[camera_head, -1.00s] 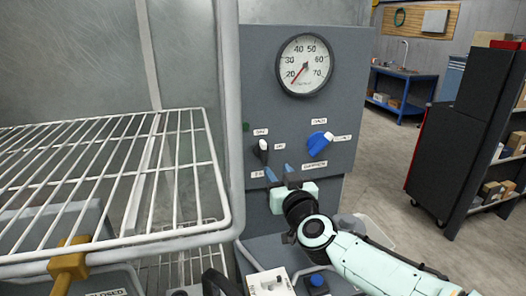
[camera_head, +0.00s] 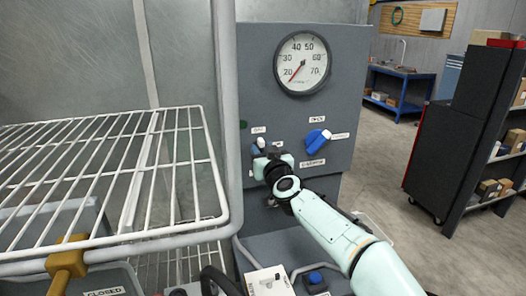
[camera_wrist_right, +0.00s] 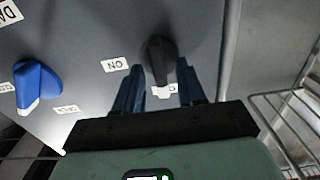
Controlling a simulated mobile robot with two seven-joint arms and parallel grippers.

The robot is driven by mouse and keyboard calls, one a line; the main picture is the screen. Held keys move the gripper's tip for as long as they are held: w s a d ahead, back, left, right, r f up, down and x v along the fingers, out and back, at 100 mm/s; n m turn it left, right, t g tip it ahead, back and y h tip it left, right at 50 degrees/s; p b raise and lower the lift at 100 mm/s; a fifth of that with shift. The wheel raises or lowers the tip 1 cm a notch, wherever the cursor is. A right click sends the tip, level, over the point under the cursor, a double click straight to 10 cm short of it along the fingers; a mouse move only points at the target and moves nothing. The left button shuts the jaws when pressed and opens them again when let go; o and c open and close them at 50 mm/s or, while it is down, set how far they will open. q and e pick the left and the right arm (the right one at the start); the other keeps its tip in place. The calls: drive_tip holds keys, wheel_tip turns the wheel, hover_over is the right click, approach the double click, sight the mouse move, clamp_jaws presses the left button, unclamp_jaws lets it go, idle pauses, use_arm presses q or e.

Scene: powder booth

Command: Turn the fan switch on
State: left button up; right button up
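The fan switch appears to be a black knob (camera_wrist_right: 157,55) on the grey control panel (camera_head: 325,112). In the right wrist view its narrow end points down at a partly covered label, and an upside-down "ON" label (camera_wrist_right: 115,65) is beside it. My right gripper (camera_wrist_right: 161,78) is open, its blue fingers on either side of the knob's lower end; whether they touch it is unclear. In the head view the right gripper (camera_head: 267,149) is at the panel and largely covers the knob. My left gripper is not in view.
A blue knob (camera_head: 317,140) sits close by on the panel, and also shows in the wrist view (camera_wrist_right: 36,84). A round gauge (camera_head: 303,63) is above. A white wire rack (camera_head: 110,175) stands left. A dark shelf cart (camera_head: 455,150) stands right, with open floor between.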

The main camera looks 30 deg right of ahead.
clamp_jaws()
